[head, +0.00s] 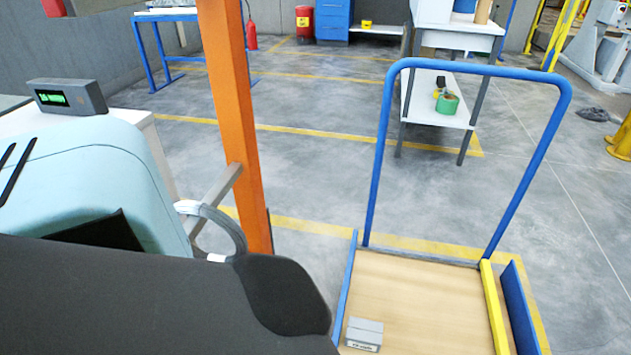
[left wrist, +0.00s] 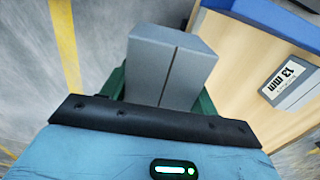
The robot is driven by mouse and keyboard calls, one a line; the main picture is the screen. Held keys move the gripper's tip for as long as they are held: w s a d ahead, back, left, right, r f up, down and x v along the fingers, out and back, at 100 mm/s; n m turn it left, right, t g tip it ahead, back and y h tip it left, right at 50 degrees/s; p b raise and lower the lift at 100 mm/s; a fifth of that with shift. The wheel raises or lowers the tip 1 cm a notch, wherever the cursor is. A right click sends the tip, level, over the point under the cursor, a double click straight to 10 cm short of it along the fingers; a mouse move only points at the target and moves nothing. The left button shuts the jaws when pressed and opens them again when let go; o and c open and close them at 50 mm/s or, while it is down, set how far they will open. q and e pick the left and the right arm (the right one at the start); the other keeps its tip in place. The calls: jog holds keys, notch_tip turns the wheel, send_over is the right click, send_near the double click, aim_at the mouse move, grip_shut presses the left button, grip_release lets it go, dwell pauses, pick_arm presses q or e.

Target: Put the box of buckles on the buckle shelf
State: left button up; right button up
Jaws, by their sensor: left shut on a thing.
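My left gripper (left wrist: 160,92) shows in the left wrist view, its dark green fingers on either side of a plain grey box (left wrist: 172,62). It is shut on this box and holds it above the floor, beside the cart. The label of the held box is not visible. In the head view a dark arm link of mine covers the lower left, and the left gripper and held box are hidden. My right gripper is in neither view. No shelf is readably marked for buckles; a white two-level shelf table (head: 436,108) stands at the back right.
A second grey box (head: 364,334), labelled 13 mm in the left wrist view (left wrist: 292,84), lies on the wooden-decked cart (head: 425,295) with a blue handle (head: 378,150). An orange post (head: 232,110) stands left of it. Open floor lies behind the cart.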

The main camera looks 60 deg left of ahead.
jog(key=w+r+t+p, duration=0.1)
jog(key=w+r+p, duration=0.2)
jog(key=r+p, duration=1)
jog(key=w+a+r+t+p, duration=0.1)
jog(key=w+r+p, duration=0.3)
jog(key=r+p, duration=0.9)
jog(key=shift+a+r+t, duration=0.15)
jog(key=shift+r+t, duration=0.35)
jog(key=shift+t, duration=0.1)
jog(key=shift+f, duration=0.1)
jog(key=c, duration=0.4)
pick_arm(q)
jog(key=a+r+n, duration=0.2)
jog(key=a+r, duration=0.1)
jog(key=r, duration=1.3)
jog(key=a+r+n, duration=0.3)
jog(key=r, duration=1.3)
jog(key=a+r+n, duration=0.2)
jog(key=r, duration=1.5)
jog(key=shift+w+a+n, duration=0.3)
jog(key=shift+w+a, duration=0.05)
jog(key=shift+a, duration=0.05)
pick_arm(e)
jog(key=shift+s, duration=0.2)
